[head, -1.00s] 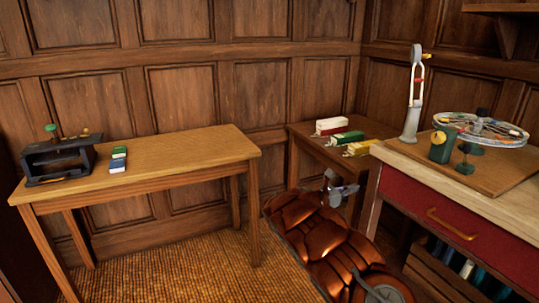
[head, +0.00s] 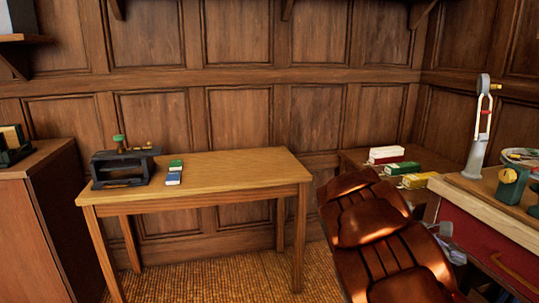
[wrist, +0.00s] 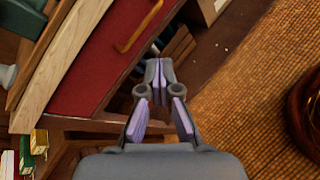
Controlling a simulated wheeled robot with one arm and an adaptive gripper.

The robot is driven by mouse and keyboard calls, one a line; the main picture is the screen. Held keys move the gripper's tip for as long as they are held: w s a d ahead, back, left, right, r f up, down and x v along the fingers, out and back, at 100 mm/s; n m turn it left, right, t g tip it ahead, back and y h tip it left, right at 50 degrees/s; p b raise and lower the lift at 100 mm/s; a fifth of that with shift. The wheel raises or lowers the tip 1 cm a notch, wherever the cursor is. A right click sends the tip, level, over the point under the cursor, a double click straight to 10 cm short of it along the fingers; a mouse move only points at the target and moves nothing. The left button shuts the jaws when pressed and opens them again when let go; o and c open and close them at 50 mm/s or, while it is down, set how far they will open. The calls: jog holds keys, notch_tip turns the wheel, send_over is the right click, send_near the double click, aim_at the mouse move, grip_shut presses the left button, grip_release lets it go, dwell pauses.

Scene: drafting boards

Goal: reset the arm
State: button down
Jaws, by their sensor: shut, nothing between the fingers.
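My gripper (wrist: 159,76) is in the middle of the wrist view, shut and empty, with its fingertips together. It points down in front of the red-fronted drawer (wrist: 95,62) of the workbench. In the head view my copper-coloured arm rises at the lower right. My gripper (head: 445,238) shows there only as a small grey part beside the arm, next to the workbench front. No object is in its fingers.
A wooden table (head: 235,164) holds a dark press-like device (head: 122,168) and small boxes. A low corner table bears several boxes (head: 388,154). A white-armed stand (head: 478,140) is on the workbench. A brown cabinet (head: 35,225) stands left. Woven floor (wrist: 260,85) is open beside my gripper.

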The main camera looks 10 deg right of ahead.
jog(key=s+a+f+m+t+y, duration=0.1)
jog(key=s+a+f+m+y, duration=0.25)
jog(key=s+a, duration=0.6)
jog(key=s+a+f+m+y, duration=0.2)
jog(key=s+a+y, duration=0.4)
jog(key=a, duration=0.6)
jog(key=s+a+f+m+t+y, duration=0.1)
jog(key=s+a+f+m+y, duration=0.15)
jog(key=s+a, duration=0.75)
notch_tip(320, 180, up, 23)
jog(key=p, duration=2.1)
jog(key=shift+a+r+p, duration=0.15)
jog(key=shift+a+p, duration=0.2)
jog(key=shift+a, duration=0.1)
